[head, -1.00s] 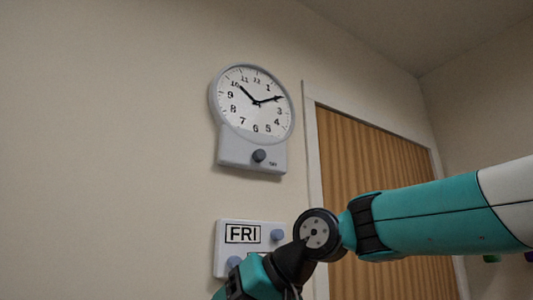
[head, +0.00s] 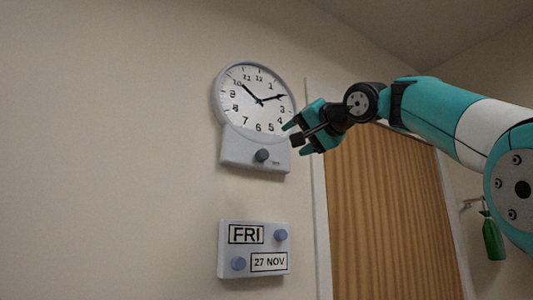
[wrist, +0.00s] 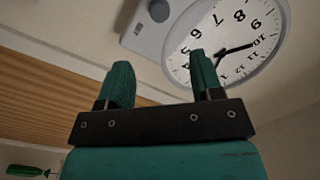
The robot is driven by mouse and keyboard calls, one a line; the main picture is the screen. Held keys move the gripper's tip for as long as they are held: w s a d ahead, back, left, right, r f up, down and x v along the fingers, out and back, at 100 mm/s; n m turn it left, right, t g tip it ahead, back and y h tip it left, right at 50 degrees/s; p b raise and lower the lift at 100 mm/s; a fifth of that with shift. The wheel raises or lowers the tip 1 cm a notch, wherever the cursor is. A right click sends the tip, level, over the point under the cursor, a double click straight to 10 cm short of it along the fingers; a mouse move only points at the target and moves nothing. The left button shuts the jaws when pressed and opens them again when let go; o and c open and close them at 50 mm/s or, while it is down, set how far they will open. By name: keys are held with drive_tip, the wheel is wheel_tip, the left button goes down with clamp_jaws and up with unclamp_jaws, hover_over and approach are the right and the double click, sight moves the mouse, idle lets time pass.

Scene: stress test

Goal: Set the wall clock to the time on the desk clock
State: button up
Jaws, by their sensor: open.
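The wall clock (head: 237,122) has a white face and a grey case. Its hands point near 10 and 2, roughly ten past ten. A dark round knob (head: 262,155) sits on the panel below the face. My gripper (head: 296,138) is open and empty, just right of the clock's lower edge and the knob in the head view; the gap to them is hard to judge. In the wrist view the clock (wrist: 262,62) appears upside down beyond my fingers (wrist: 160,66), with the knob (wrist: 158,10) at the top. No desk clock shows.
A calendar panel (head: 226,264) reading FRI and 27 NOV, with two bluish knobs, hangs below the clock. A brown slatted door (head: 385,220) is to the right. A green bottle (head: 492,238) hangs at far right. The wall left of the clock is bare.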

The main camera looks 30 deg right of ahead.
sight(265, 154)
drive_tip(key=w+p, duration=0.1)
drive_tip(key=w, duration=0.3)
drive_tip(key=w+p, duration=0.1)
drive_tip(key=w, duration=0.2)
drive_tip(key=w+a+p, duration=0.1)
drive_tip(key=w, duration=0.3)
drive_tip(key=shift+w, duration=0.35)
drive_tip(key=shift+w+p, duration=0.3)
drive_tip(key=shift+w, duration=0.15)
drive_tip(key=shift+f, duration=0.1)
drive_tip(key=c, duration=0.9)
